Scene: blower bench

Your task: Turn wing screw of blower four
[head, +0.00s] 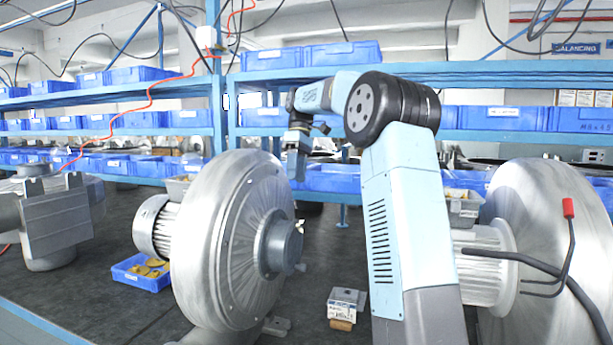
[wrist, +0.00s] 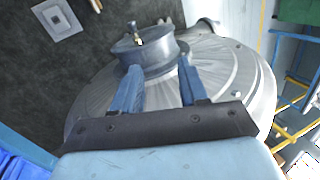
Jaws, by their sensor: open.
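A large silver blower (head: 232,240) stands on the dark bench in the head view, its round hub facing right. A small wing screw (head: 300,228) sticks out of the hub. In the head view my gripper (head: 297,168) hangs above and near the blower's upper right rim. No number is readable on the blower.
Another large blower (head: 545,235) stands at the right, partly behind my arm. A grey box-shaped housing (head: 58,220) is at the left. Shelves of blue bins (head: 340,53) line the back.

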